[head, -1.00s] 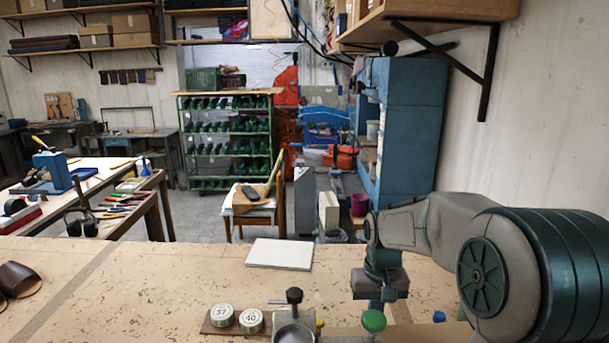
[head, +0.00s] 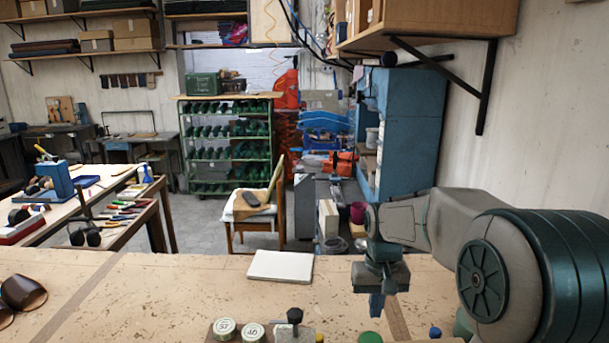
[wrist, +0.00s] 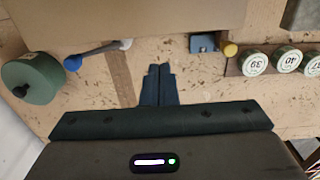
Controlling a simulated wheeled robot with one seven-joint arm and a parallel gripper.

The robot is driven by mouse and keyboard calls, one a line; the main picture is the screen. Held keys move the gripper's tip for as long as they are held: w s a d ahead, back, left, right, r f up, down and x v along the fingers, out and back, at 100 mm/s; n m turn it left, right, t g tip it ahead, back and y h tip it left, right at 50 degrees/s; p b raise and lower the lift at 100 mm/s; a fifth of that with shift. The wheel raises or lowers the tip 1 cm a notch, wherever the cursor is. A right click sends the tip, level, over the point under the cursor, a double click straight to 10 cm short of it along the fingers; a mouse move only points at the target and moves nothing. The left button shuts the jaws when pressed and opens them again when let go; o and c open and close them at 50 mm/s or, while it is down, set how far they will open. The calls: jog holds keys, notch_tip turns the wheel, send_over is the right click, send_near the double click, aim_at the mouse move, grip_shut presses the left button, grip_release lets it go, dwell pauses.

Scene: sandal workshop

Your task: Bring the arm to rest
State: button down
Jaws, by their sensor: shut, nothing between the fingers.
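My gripper (head: 377,304) hangs at the right of the head view, pointing down over the wooden workbench (head: 170,295). Its fingers are shut together with nothing between them. In the wrist view the closed dark fingers (wrist: 159,84) show above the bench top, with no object touching them that I can see. My arm is bent and fills the right side of the head view.
A white pad (head: 281,266) lies left of my gripper. Numbered round tins (head: 224,327) stand at the bench's near edge, beside a black-knobbed tool (head: 294,317). A green round object (wrist: 32,78) shows in the wrist view. Brown sandal parts (head: 22,292) lie far left.

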jog(key=shift+r, duration=0.65)
jog(key=s+r+t+b, duration=0.1)
jog(key=s+t+b, duration=0.1)
jog(key=s, duration=1.9)
jog(key=shift+t, duration=0.9)
jog(key=shift+a, duration=0.15)
